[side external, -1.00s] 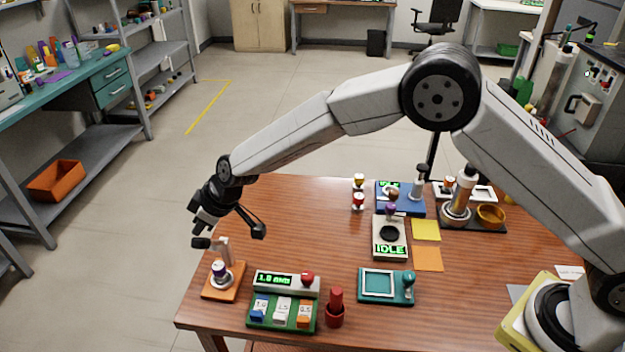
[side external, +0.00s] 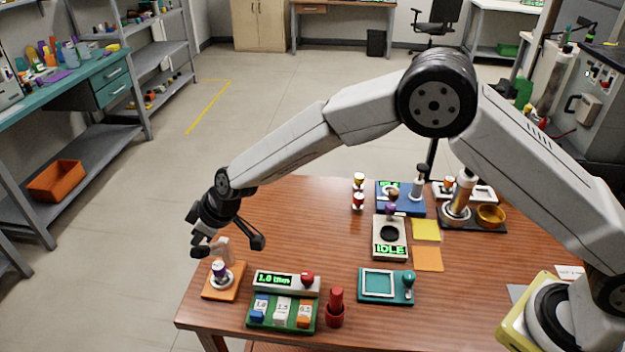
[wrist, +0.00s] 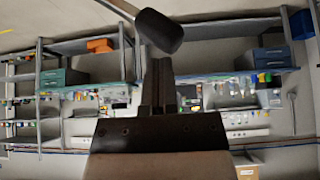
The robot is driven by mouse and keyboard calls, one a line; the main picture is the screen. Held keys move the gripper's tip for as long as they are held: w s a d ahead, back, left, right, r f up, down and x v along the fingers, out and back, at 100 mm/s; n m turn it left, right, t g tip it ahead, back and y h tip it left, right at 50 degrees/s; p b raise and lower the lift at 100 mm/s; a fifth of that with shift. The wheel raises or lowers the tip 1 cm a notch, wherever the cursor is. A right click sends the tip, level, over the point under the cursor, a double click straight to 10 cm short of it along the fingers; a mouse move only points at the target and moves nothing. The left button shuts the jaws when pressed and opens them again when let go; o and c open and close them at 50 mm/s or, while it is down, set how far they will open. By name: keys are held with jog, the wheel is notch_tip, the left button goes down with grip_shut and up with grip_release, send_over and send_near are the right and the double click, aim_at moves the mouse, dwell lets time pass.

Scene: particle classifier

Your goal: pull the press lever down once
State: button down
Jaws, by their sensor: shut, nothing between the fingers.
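The press (side external: 222,282) stands on an orange base at the table's front left corner, with a pale post and a purple and white piece low on it. Its lever ends in a dark knob (side external: 200,252) that sticks out to the left. My gripper (side external: 200,237) is shut and empty, right above the knob, tilted downward. In the wrist view, which looks upside down, the black knob (wrist: 160,32) on its grey rod appears just past the tips of my shut fingers (wrist: 158,70).
Right of the press stand a green dispenser (side external: 281,313) with several coloured buttons, a dark red bottle (side external: 335,308) and a teal tray (side external: 365,297). A scale reading IDLE (side external: 390,250) is farther back. Left of the press is the table edge, with open floor beyond.

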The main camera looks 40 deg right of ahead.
aim_at(199, 258)
jog(key=shift+s+f, duration=0.1)
jog(key=shift+f, duration=0.05)
jog(key=shift+s+a+f, duration=0.4)
jog(key=shift+a+f, duration=0.05)
jog(key=shift+f, duration=0.3)
jog(key=shift+s+a+f, duration=0.1)
jog(key=shift+f, duration=0.05)
jog(key=shift+s+a+f, duration=0.15)
jog(key=shift+f, duration=0.25)
jog(key=shift+s+a+f, duration=0.15)
jog(key=shift+f, duration=0.3)
dwell(0.4)
jog(key=shift+s+a+f, duration=0.15)
jog(key=shift+f, duration=0.3)
jog(key=shift+s+a+f, duration=0.1)
jog(key=shift+a+f, duration=0.05)
jog(key=shift+f, duration=0.35)
